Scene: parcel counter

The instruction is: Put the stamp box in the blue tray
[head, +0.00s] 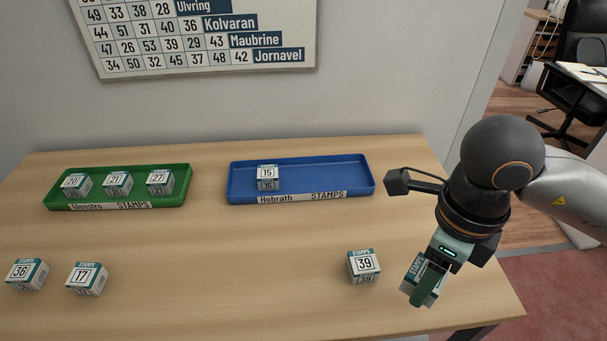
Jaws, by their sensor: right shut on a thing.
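A stamp box marked 39 (363,267) stands just left of the held one. My left gripper is out of view.
A green tray (118,204) at the back left holds three stamp boxes. Stamp boxes marked 36 (26,274) and 17 (87,279) stand at the front left. The counter (220,270) is clear in the middle. A number chart (200,40) hangs on the wall.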

